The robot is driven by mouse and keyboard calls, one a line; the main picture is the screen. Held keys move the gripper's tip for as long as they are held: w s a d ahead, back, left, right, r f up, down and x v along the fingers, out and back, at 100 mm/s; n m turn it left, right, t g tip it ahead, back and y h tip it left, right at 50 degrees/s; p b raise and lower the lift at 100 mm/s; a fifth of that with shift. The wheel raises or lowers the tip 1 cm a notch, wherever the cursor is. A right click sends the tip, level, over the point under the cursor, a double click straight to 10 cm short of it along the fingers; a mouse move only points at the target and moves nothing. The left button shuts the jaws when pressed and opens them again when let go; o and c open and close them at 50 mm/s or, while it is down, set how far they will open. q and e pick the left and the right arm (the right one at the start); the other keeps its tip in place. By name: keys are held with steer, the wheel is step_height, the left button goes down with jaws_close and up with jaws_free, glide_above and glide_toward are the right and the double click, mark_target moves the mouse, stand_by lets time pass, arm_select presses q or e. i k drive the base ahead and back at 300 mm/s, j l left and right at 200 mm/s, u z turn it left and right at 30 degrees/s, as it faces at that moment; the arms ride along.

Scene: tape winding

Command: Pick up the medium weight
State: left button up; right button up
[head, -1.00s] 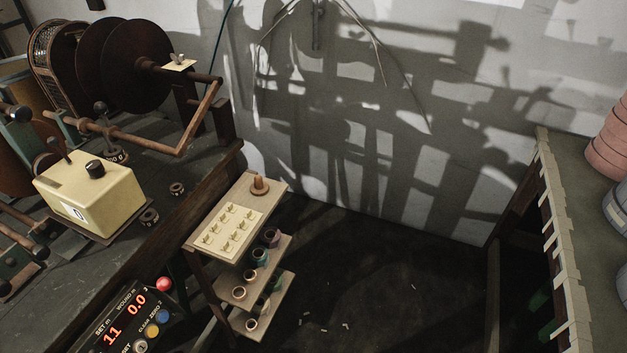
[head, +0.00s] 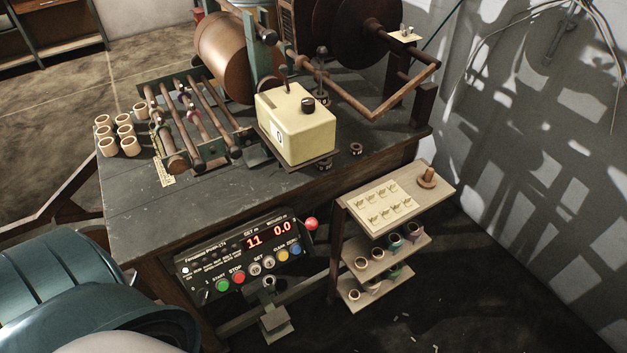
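Two small dark ring-shaped weights lie on the dark workbench (head: 190,215), just right of the cream box (head: 298,125). The nearer weight (head: 325,165) sits at the bench's front edge, close to the box's base. The smaller-looking weight (head: 356,149) lies farther right. A third dark round piece (head: 323,98) is behind the box, by the upright post with the knob; it may be a weight. I cannot read any marking that tells which is the medium one. Neither of my grippers is in view.
A control panel (head: 245,252) showing 11 and 0.0 hangs on the bench front. A wooden shelf stand (head: 440,192) with several rolls stands to the right. Winding rods and several pale cores (head: 130,147) occupy the bench's left. The bench's front left is bare.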

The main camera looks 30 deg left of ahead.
mark_target(324, 166)
steer(key=u, duration=0.95)
